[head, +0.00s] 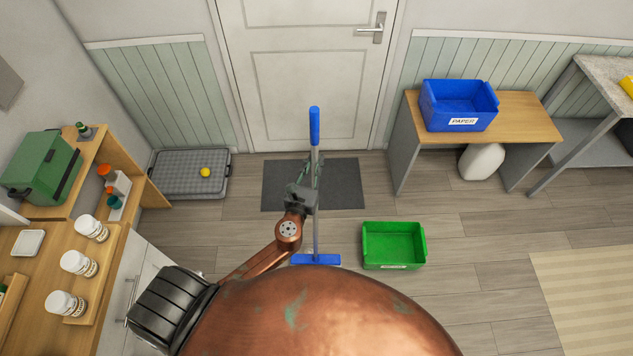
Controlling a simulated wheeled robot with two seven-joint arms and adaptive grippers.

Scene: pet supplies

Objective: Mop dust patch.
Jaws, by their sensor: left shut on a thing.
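A mop (315,225) with a blue handle grip, grey pole and flat blue head stands near the middle of the head view. My left gripper (312,182) is shut on the mop's pole, below the blue grip. The mop is close to upright, with its blue head (316,259) low, just above my body in the picture. I cannot tell whether the head touches the floor. No dust patch can be made out; my copper-coloured body hides the near floor. My right gripper is not in view.
A green bin (393,246) stands on the floor right of the mop. A dark mat (347,185) lies before the door (305,70). A grey tray (180,188) with a yellow ball (205,172) lies left. A desk (520,128) with a blue paper bin (447,116) stands right.

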